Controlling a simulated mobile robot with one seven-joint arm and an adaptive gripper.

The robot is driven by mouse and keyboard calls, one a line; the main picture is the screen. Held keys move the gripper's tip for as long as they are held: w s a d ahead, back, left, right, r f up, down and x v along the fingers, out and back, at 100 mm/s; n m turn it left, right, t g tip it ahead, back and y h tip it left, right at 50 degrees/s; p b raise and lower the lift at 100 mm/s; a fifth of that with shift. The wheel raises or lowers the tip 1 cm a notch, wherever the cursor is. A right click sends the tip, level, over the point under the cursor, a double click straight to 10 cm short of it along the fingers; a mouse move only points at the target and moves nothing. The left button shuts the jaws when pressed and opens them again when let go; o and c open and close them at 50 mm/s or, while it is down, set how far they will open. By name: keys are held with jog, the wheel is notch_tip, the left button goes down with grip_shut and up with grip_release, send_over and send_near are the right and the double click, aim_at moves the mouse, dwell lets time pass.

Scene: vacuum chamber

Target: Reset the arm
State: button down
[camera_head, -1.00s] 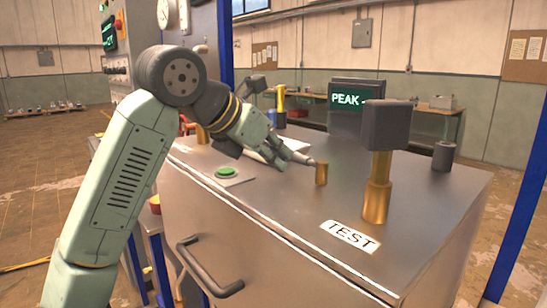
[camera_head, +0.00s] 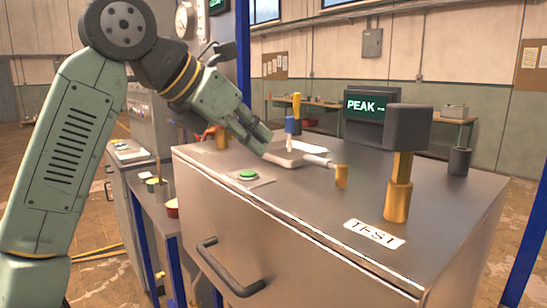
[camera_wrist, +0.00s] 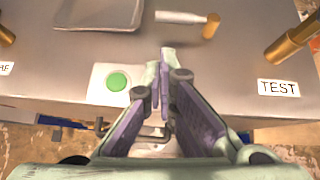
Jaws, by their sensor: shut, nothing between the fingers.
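My gripper (camera_head: 266,146) is shut and empty. In the head view it shows above the chamber top, near the left edge of a shallow grey tray (camera_head: 290,160). In the wrist view my closed fingertips (camera_wrist: 166,55) point across the metal top, between the tray (camera_wrist: 82,28) and the TEST label (camera_wrist: 278,88). The green button (camera_head: 248,175) is on its pale plate in front of my gripper; it shows left of the fingers in the wrist view (camera_wrist: 117,82). My arm is bent, with its elbow high at the left.
A white rod with a brass end (camera_head: 341,176) lies right of the tray. A brass post with a dark block (camera_head: 408,128) stands at the right, near a dark cylinder (camera_head: 459,161) and the PEAK display (camera_head: 367,106). A handle (camera_head: 228,272) juts from the front.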

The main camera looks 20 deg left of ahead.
jog(key=shift+v, duration=1.25)
